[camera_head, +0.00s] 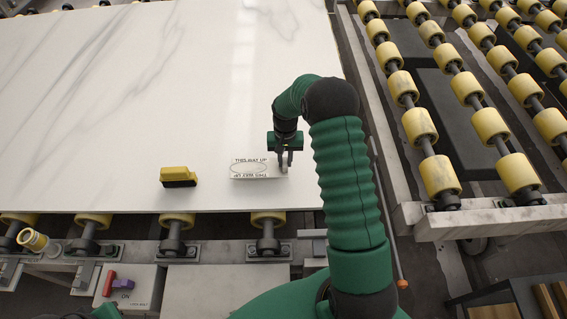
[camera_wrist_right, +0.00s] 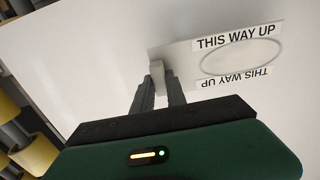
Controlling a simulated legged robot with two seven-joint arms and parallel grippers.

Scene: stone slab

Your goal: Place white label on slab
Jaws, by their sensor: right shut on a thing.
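The white label (camera_head: 248,169) has "THIS WAY UP" printed along two edges and an oval between them. It is at the slab's near edge area, just right of the yellow block in the head view. My right gripper (camera_head: 284,163) is shut on the label's right end. In the right wrist view the label (camera_wrist_right: 238,57) extends to the right from the fingertips (camera_wrist_right: 158,72). I cannot tell whether it touches the slab. The white veined slab (camera_head: 120,110) lies flat beneath. My left gripper does not show.
A yellow block with a black base (camera_head: 178,177) sits on the slab left of the label. Yellow rollers (camera_head: 420,125) fill the right side. The slab's middle is clear.

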